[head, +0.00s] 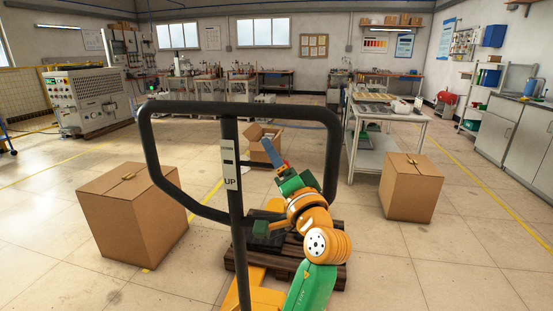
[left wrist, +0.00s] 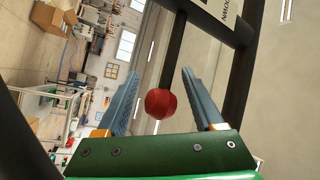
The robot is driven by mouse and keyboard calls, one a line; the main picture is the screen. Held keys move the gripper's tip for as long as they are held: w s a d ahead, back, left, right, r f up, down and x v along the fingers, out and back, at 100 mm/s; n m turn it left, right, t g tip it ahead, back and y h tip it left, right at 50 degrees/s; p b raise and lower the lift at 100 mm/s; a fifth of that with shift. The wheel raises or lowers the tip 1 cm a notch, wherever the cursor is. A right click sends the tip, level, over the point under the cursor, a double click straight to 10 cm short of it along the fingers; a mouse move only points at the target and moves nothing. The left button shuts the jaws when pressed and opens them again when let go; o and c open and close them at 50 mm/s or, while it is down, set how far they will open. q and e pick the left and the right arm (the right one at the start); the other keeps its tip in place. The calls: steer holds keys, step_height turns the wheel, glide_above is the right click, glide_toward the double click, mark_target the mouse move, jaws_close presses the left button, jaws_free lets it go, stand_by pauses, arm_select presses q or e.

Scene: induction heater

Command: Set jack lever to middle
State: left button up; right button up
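The jack's black handle (head: 236,210) stands upright in the head view, with a white label reading UP on its post. In the left wrist view, a red ball knob (left wrist: 160,103) tips a dark lever rod (left wrist: 174,50). A label ending in DOWN (left wrist: 229,10) shows on the post. My left gripper (head: 268,147) is at the handle post, inside the handle loop in the picture. In the left wrist view its blue fingers (left wrist: 161,75) are apart, with the red knob in the gap and visible space on both sides. My right gripper is not in view.
A wooden pallet (head: 335,277) lies behind the jack's orange body (head: 262,298). Closed cardboard boxes stand left (head: 133,215) and right (head: 410,187), with an open box (head: 264,145) behind. A workbench (head: 388,113) stands at the back right.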

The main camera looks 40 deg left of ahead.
arm_select(q)
steer(key=b+v, duration=0.2)
steer(key=v, duration=0.5)
steer(key=shift+d, duration=0.15)
